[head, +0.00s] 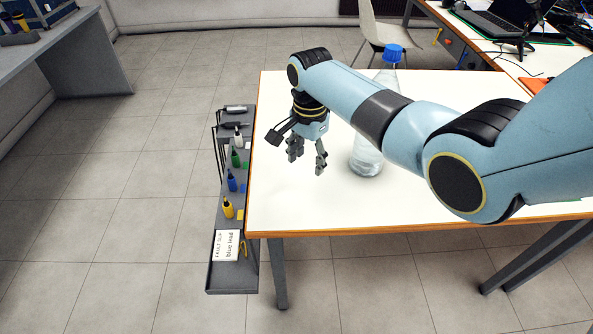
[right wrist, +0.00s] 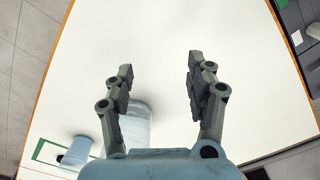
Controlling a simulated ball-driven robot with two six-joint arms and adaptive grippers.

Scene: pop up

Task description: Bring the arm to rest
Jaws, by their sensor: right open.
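My right arm reaches in from the right of the head view across the white table (head: 290,200). My right gripper (head: 307,165) hangs above the table's left part, fingers pointing down, apart and empty. The right wrist view shows the same open fingers (right wrist: 160,85) with bare white tabletop between and beyond them. My left gripper is not in view.
A clear bottle with a blue cap (head: 394,53) stands behind my forearm, partly hidden. A grey rack (head: 232,280) along the table's left edge holds several small coloured bottles and a "blue lead" card (head: 226,245). A chair (head: 384,32) and laptop (head: 497,20) are behind.

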